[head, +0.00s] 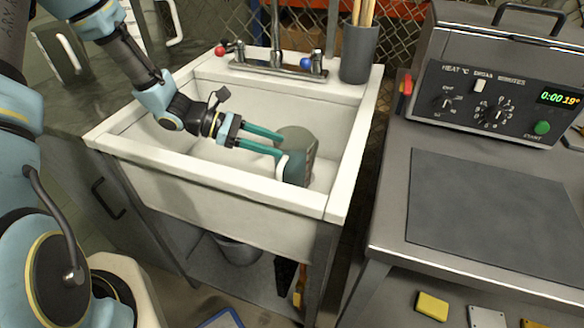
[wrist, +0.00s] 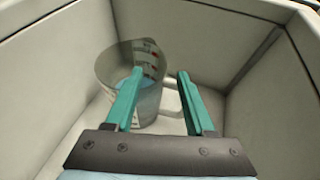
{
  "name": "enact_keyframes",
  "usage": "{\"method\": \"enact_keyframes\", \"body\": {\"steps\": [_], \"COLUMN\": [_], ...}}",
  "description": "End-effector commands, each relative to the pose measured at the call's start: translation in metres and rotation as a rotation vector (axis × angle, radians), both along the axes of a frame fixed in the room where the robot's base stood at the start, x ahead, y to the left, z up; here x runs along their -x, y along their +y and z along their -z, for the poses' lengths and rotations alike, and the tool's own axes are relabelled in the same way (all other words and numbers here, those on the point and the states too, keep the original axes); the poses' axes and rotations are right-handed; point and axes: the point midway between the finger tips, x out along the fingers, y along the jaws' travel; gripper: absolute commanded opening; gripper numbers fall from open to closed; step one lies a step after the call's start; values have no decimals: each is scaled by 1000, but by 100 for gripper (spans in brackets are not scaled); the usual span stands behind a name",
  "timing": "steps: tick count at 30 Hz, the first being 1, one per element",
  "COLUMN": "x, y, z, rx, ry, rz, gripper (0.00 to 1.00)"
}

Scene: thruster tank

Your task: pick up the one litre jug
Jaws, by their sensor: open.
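The jug (head: 299,160) stands in the white sink, toward its right end in the head view. In the wrist view the jug (wrist: 148,105) is a clear grey beaker with red and dark markings and a bluish tint inside. My gripper (head: 281,144) reaches into the sink from the left, with its green fingers at the jug. In the wrist view my gripper (wrist: 160,73) is open. The left finger overlaps the jug's body, and a pale handle (wrist: 172,97) shows between the fingers. I cannot tell whether either finger touches the jug.
The sink walls (head: 225,184) surround the jug and fingers. A tap (head: 276,62) and a grey pot of wooden sticks (head: 359,55) stand on the back rim. A hot plate or oven unit (head: 500,95) stands on the bench at right.

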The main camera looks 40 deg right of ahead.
Motion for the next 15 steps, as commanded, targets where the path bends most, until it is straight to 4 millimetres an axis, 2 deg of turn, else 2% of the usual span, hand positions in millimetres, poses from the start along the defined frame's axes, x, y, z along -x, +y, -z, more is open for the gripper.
{"method": "enact_keyframes", "body": {"steps": [15], "x": [34], "y": [-41], "z": [21], "rx": [-1], "ry": [0], "rz": [1], "gripper": [55]}}
